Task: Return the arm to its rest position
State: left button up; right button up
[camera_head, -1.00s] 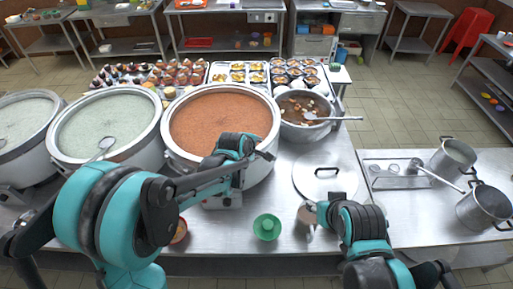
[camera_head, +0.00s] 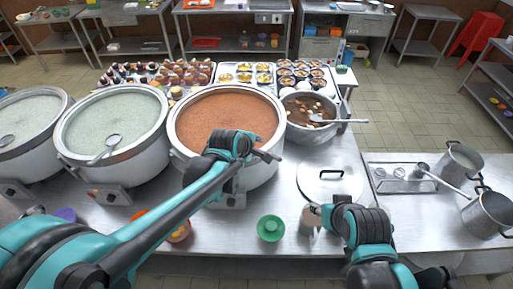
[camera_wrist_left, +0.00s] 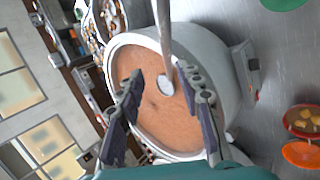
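My left gripper (camera_head: 268,156) is over the front rim of the stockpot of orange-brown congee (camera_head: 224,118), its arm reaching in from the lower left. In the left wrist view its two fingers (camera_wrist_left: 165,112) are spread apart, with the congee surface between them. A grey rod with a pale round end (camera_wrist_left: 166,85), like a ladle, shows between the fingers; I see no contact with them. My right gripper (camera_head: 318,216) is low at the front of the table, beside a small metal cup-like thing (camera_head: 309,222); its fingers are too unclear to read.
Two pots of pale congee stand left, one with a ladle (camera_head: 104,150). A metal bowl of stew (camera_head: 309,115) is behind right. A lid (camera_head: 331,180), a green bowl (camera_head: 271,228) and small saucepans (camera_head: 489,213) are on the right. Bare tabletop lies around the green bowl.

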dwell(0.3)
pick_arm(q)
jog(key=s+a+f+m+y+b, duration=0.1)
jog(key=s+a+f+m+b, duration=0.6)
jog(key=s+f+b, duration=0.4)
jog(key=s+a+f+m+y+b, duration=0.2)
jog(key=s+a+f+m+b, duration=0.5)
jog(key=s+a+f+b, duration=0.2)
notch_tip(320, 180, down, 2)
jog(key=s+b, duration=0.2)
jog(key=b, duration=0.1)
jog(key=shift+a+f+m+g+b, duration=0.2)
jog(key=shift+m+g+b, duration=0.1)
jog(key=shift+g+b, duration=0.1)
